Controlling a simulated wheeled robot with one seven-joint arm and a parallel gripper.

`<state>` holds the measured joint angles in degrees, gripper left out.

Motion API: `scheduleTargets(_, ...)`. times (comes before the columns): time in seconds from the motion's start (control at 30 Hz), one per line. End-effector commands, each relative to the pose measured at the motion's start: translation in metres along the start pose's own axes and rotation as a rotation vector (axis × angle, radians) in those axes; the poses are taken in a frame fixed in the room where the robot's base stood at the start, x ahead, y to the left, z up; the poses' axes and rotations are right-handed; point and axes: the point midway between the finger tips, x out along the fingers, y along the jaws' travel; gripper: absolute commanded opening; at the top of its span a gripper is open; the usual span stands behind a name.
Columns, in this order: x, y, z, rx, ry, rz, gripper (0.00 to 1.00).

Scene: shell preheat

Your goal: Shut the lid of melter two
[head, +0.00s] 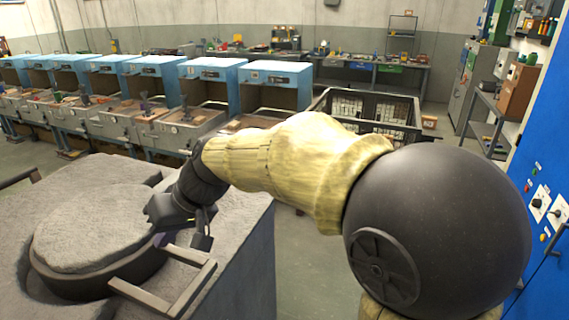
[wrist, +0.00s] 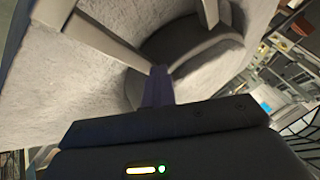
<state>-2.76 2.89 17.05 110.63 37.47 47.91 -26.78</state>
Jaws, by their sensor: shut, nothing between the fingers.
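The grey melter (head: 235,262) fills the lower left of the head view. Its round, rough grey lid (head: 92,228) with a dark rim lies roughly level on top; I cannot tell whether it is fully seated. A dark bar handle (head: 190,289) sticks out beside the lid on the near right. My gripper (head: 163,239) is at the lid's right edge, near the handle, its fingers mostly hidden. In the wrist view my purple fingers (wrist: 158,88) are together and empty, in front of a dark curved rim (wrist: 190,58). Contact with it is unclear. No number shows on the melter.
A row of blue cabinets (head: 207,72) with grey bench trays stands behind. A black wire crate (head: 375,113) stands beyond my arm. A blue panel with knobs (head: 545,170) is close on the right. Grey floor is clear between the melter and the crate.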

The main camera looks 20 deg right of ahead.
Motion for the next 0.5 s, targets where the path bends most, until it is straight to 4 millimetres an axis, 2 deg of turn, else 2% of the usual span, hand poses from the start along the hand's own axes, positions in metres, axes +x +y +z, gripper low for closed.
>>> scheduleTargets(0.5, 0.0027, -0.0067, -0.0047, 0.0, 0.007, -0.008, 0.0)
